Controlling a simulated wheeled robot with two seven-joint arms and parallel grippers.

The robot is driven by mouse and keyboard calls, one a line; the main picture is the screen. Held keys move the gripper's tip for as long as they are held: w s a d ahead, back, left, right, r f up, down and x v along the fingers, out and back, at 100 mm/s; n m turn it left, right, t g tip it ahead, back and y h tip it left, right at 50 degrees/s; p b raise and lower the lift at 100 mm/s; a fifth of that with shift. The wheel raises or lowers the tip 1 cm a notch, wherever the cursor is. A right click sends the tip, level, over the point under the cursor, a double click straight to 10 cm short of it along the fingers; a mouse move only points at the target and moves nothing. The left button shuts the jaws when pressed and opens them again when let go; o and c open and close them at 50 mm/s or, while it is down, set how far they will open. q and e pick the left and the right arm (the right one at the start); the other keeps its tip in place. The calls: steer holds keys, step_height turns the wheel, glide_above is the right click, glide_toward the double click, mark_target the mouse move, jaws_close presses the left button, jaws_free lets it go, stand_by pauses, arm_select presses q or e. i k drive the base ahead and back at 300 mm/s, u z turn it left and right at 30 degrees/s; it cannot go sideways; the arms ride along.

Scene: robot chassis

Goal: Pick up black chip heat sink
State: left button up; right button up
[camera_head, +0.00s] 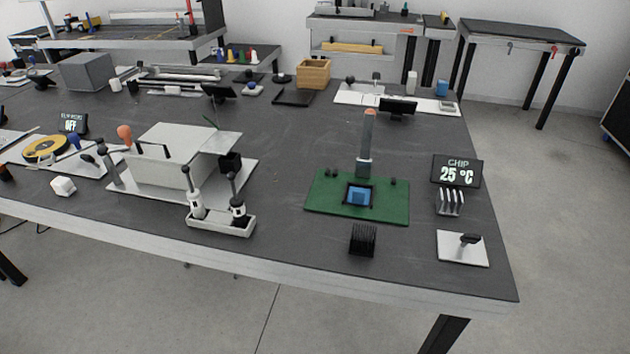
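The black chip heat sink (362,240), a small dark finned block, stands on the dark table near its front edge. It is just in front of a green circuit board (322,201). A blue chip (359,196) sits in a dark square frame on the board. Neither of my grippers shows in the head view, so nothing is seen touching the heat sink.
A display (457,171) reading "CHIP 25 °C" stands to the right, with a silver finned block (450,202) before it. A white plate (462,249) with a black lever lies at right. A white tray (221,222) holding two upright tools is at left.

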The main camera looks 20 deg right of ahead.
mark_target(360, 246)
steer(key=k, duration=1.1)
steer(key=z, duration=0.9)
steer(key=i, duration=0.65)
steer(key=z, duration=0.6)
